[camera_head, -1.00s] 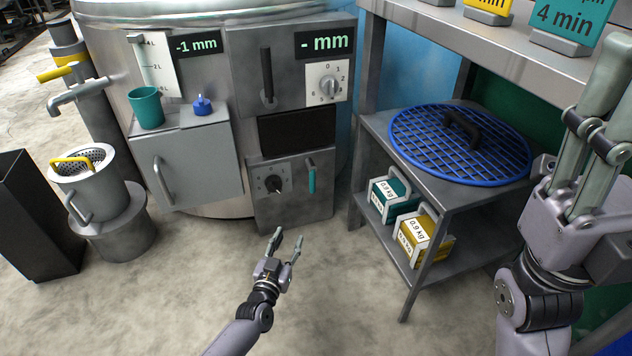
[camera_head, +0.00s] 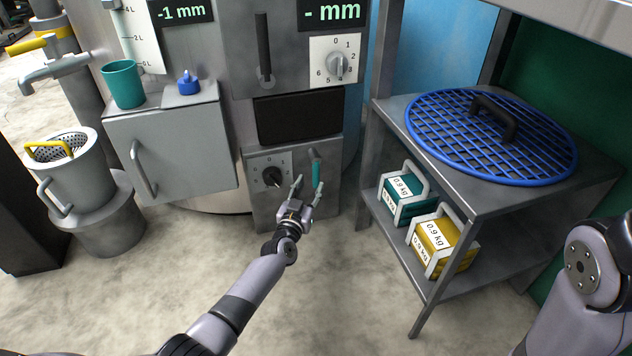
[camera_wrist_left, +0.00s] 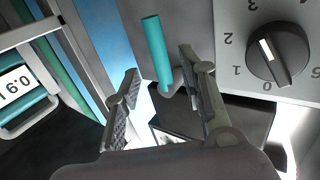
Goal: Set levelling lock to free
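A teal-handled lever (camera_head: 315,170) sits on the lower grey panel of the machine, to the right of a small dial; I take it as the levelling lock, though no label is readable. In the head view it stands nearly upright. My left gripper (camera_head: 308,187) is open in front of this panel, close to the lever. In the left wrist view, the teal handle (camera_wrist_left: 155,50) appears between the two spread fingers (camera_wrist_left: 158,72), and I see no grip on it. My right gripper is out of the head view; only part of its arm shows at the right edge.
The small dial (camera_head: 272,177) is just left of the lever. A grey box with a handle (camera_head: 175,155) juts out to the left. At the right, a metal shelf (camera_head: 480,205) holds a blue grid (camera_head: 440,150) and weight blocks. The floor in front is clear.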

